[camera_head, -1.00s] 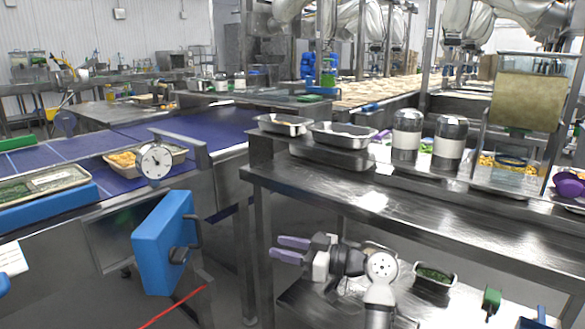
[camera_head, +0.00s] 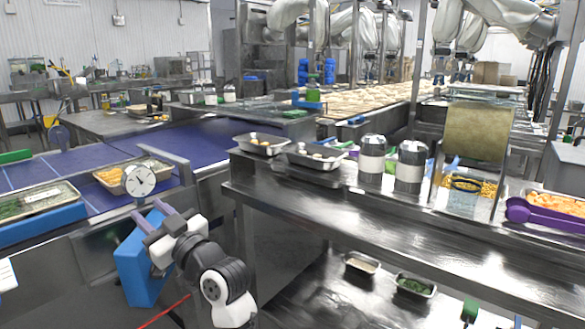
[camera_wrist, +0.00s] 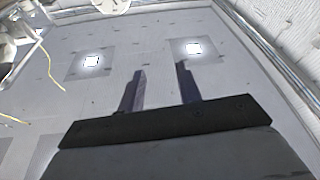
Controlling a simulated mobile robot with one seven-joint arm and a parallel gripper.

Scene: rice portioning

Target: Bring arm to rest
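My gripper (camera_head: 148,226) is at the lower left of the head view, in front of a blue box-like panel (camera_head: 135,272) and just below a round dial (camera_head: 139,180). Its two purple fingers stand apart with nothing between them. In the wrist view the open fingers (camera_wrist: 160,88) point up at the ceiling, which has two bright lamps (camera_wrist: 91,61). My gripper looks clear of the table, though the exact gap to the blue panel cannot be told.
A steel table (camera_head: 330,213) stands right of my arm, with metal trays (camera_head: 260,145), lidded canisters (camera_head: 372,160) and a purple scoop (camera_head: 540,214). Small trays (camera_head: 415,286) sit on its lower shelf. A blue conveyor (camera_head: 215,140) with food trays (camera_head: 110,174) runs at left.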

